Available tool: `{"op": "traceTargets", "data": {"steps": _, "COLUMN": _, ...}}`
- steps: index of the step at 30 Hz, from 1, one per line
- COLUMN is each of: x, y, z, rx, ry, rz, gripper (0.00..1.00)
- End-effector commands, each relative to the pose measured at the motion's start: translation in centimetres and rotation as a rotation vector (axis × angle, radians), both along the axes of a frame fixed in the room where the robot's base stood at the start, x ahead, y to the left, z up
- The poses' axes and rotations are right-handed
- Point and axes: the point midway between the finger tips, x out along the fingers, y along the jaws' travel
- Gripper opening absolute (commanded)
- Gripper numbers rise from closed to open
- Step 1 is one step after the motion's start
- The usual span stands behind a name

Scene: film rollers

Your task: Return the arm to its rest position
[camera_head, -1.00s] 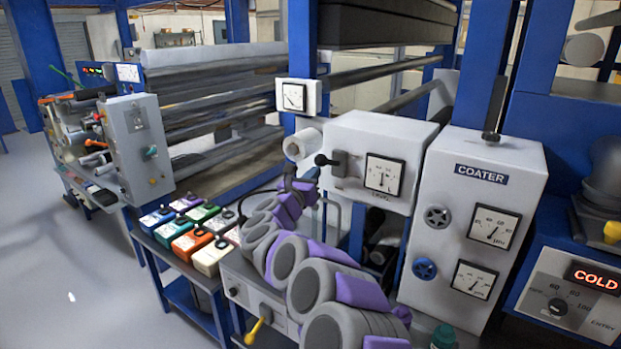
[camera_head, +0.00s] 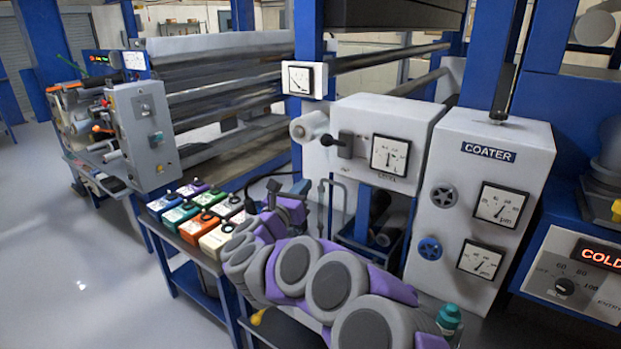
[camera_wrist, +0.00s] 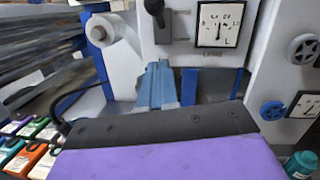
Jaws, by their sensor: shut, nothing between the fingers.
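The white coater cabinet (camera_head: 478,210) stands right of the arm. Several coloured boxes (camera_head: 195,228) sit on a blue cart to the left. A teal-capped bottle (camera_head: 448,318) stands close to the arm's lower right. Floor is clear at far left (camera_head: 70,250).

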Motion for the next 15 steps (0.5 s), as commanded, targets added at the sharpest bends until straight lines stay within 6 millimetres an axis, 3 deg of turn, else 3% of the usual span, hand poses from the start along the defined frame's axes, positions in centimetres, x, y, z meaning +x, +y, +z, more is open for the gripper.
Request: {"op": "traceTargets", "data": {"steps": 15, "x": -0.81, "y": 0.0, "z": -0.07, "rx": 0.004, "ry": 0.0, "rz": 0.002, "gripper": 0.0}}
